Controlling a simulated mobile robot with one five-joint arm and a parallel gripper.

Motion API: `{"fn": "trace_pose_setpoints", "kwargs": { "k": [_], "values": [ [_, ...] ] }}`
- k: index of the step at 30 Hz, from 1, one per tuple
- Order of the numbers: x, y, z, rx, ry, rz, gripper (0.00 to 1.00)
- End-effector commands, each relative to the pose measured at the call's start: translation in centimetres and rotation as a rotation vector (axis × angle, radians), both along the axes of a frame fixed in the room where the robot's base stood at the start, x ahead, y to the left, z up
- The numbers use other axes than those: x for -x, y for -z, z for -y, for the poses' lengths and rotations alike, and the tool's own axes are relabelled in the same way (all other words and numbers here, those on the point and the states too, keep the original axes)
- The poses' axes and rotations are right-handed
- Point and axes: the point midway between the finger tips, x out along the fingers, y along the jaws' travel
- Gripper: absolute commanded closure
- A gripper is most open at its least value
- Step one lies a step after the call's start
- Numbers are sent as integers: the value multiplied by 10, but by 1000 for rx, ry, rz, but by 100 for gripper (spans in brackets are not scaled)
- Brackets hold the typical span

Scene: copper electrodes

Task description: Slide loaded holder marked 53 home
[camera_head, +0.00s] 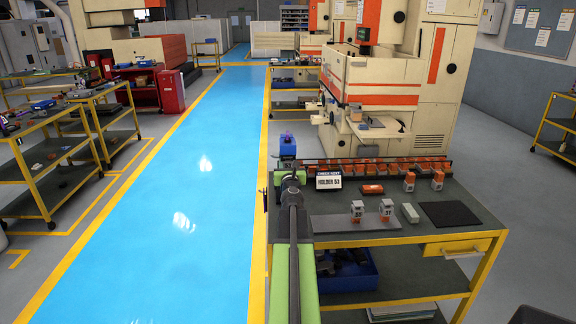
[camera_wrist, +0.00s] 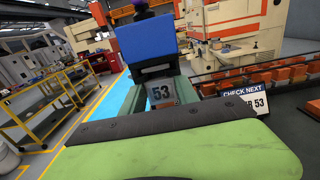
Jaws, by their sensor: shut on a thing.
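The holder marked 53 (camera_head: 287,164) is at the back left corner of the workbench, with a blue block (camera_head: 287,144) above its label. In the wrist view the number plate (camera_wrist: 160,92) faces me, under the blue block (camera_wrist: 148,40). A purple piece tops the block. My gripper (camera_head: 289,176) is shut on this holder at its near side. The green arm cover hides most of the jaws and the holder's foot in the wrist view. A long rack (camera_head: 385,168) with orange pieces runs along the bench's back edge, right of the holder. I cannot tell whether the holder touches it.
Two labelled holders (camera_head: 357,211) (camera_head: 386,210) stand on a grey mat. Orange-topped holders (camera_head: 409,181) (camera_head: 437,180), an orange block (camera_head: 372,189) and a black pad (camera_head: 449,214) lie right. The blue aisle is clear.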

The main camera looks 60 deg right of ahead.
Motion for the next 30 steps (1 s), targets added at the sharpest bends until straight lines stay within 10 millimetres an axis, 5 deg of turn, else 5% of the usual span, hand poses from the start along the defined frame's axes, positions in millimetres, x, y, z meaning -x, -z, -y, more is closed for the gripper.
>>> {"fn": "trace_pose_setpoints", "kwargs": {
  "k": [8,9,14,30],
  "values": [
    [0,1,0,0,0,0,100],
    [0,1,0,0,0,0,61],
    [0,1,0,0,0,0,40],
    [0,1,0,0,0,0,35]
  ]
}}
